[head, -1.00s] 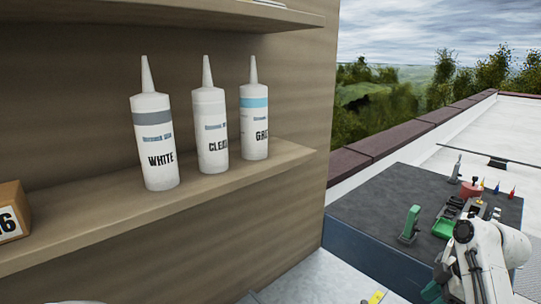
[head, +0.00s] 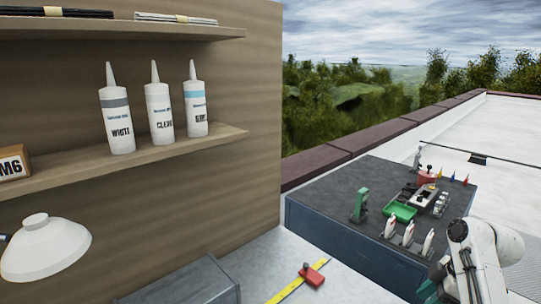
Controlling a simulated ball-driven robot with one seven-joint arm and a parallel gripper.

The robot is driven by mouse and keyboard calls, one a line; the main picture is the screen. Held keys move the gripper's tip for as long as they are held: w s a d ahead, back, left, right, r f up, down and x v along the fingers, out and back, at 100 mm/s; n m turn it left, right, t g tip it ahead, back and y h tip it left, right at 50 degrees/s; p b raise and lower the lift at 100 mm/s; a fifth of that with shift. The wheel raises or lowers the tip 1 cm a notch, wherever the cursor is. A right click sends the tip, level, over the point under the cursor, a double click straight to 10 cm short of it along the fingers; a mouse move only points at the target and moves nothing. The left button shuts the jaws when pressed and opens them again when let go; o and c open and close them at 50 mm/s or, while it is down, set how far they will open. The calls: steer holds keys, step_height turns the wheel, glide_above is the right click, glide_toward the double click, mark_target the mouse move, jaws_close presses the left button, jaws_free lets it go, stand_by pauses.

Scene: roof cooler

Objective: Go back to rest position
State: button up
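A white arm of mine shows at the lower right of the head view, folded in front of the dark table. My gripper's fingertips do not show clearly; the lower end of the arm runs off the bottom edge. I cannot tell whether it holds anything.
A wooden shelf (head: 60,178) holds tubes marked white (head: 117,122), clear (head: 159,114) and a blue-banded one (head: 195,108), plus an M6 box (head: 12,164). A lamp (head: 45,248), red block (head: 311,276) and yellow strip (head: 290,290) are below. A dark table (head: 325,205) holds a green tray (head: 400,212).

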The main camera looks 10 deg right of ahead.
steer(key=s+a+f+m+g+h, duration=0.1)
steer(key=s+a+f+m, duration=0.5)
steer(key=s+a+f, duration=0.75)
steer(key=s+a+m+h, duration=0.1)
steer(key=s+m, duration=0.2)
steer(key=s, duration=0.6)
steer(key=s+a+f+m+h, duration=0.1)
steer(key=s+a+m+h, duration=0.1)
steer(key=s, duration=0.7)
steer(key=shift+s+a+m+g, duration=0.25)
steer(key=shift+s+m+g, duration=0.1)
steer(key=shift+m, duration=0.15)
